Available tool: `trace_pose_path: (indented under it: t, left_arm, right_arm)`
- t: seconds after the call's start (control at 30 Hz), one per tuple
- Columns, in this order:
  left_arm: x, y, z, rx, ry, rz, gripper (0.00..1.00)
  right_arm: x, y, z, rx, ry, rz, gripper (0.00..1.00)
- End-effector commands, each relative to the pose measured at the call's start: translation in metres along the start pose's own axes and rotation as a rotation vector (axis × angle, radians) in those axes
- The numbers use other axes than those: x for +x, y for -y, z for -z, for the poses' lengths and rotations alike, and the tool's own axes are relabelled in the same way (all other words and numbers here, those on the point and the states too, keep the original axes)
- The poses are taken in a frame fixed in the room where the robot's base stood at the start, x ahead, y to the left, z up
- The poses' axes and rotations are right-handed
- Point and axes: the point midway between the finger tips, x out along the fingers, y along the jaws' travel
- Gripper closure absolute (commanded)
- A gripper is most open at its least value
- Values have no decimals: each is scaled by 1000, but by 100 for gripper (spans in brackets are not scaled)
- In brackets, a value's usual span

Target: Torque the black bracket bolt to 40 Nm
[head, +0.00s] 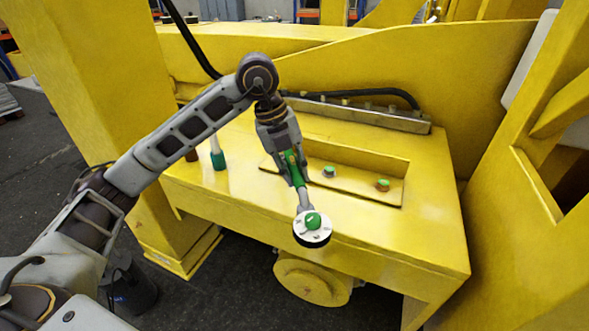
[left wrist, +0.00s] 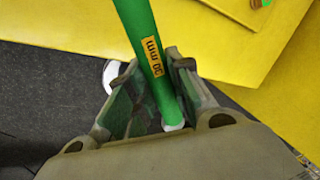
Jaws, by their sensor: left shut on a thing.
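My left gripper (head: 289,165) is shut on the green handle of a torque wrench (head: 299,180). The handle also fills the middle of the left wrist view (left wrist: 147,50), with an orange label that seems to read 30 mm. The wrench slants down and right to a round white head (head: 312,230) with a green centre and dark rim, over the front edge of the yellow bench. Two bolts sit on a yellow plate to its right: a greyish-green one (head: 329,171) and an orange-green one (head: 382,185). I cannot tell which, if either, is the black bracket bolt. My right gripper is out of view.
Another green-based tool with a white shaft (head: 217,155) stands upright on the bench's left, beside a brown one (head: 191,154). A grey rail (head: 365,115) and black hose run along the back. Yellow walls rise left and right. The bench's front right (head: 410,235) is clear.

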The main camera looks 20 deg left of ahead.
Motion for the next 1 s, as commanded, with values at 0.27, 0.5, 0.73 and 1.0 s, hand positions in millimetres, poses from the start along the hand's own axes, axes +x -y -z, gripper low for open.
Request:
trace_pose_path:
  t: [0.27,0.5,0.73,1.0]
  left_arm:
    - [3,-1,0,0,1,3,100]
    - [13,-4,-1,0,1,3,100]
    - [25,-7,-2,0,1,3,100]
    - [38,-11,-3,0,1,3,100]
  right_arm:
    - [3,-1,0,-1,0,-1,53]
    - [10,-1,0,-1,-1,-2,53]
    - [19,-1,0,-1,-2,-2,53]
    - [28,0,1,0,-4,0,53]
